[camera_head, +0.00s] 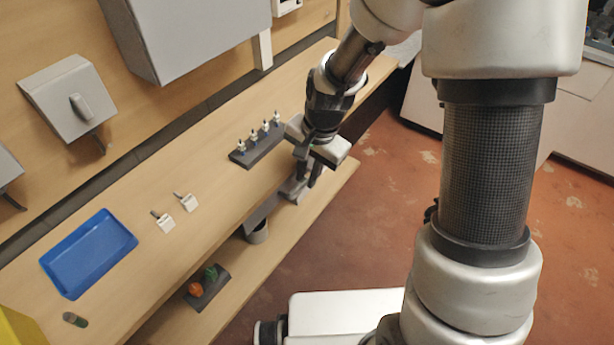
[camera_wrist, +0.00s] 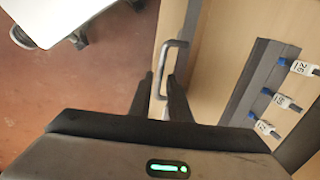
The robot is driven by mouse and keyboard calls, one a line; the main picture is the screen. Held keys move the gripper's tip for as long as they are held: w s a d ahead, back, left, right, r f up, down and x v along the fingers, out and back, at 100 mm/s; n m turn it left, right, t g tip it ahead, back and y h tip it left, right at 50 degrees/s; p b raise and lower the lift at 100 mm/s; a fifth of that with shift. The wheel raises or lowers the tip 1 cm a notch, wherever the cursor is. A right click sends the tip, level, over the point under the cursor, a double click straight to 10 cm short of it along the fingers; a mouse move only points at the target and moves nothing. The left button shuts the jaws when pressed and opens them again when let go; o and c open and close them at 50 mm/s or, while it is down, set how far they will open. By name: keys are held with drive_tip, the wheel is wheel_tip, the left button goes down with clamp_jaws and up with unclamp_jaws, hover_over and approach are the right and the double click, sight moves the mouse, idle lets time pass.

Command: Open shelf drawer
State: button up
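My gripper (camera_head: 308,172) points down at the front edge of the wooden bench, over the lower shelf. In the wrist view, its two dark fingers (camera_wrist: 161,80) are spread apart. A grey U-shaped handle (camera_wrist: 182,43) stands between them, with its bar lying in the gap. I see no firm grip on the bar. The front the handle is fixed to is largely hidden by the gripper. In the head view, a grey drawer-like part (camera_head: 262,213) shows under the bench edge, just below and left of the gripper; how far it is out cannot be told.
A dark rack (camera_head: 257,152) with several small labelled parts stands on the bench close to the gripper. A blue tray (camera_head: 88,254) and two small white parts lie further left. A grey cup (camera_head: 257,234) and a dark tray (camera_head: 207,290) are on the lower shelf. Red floor lies right.

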drive_tip(key=shift+f, duration=0.35)
clamp_jaws()
drive_tip(key=shift+d, duration=0.1)
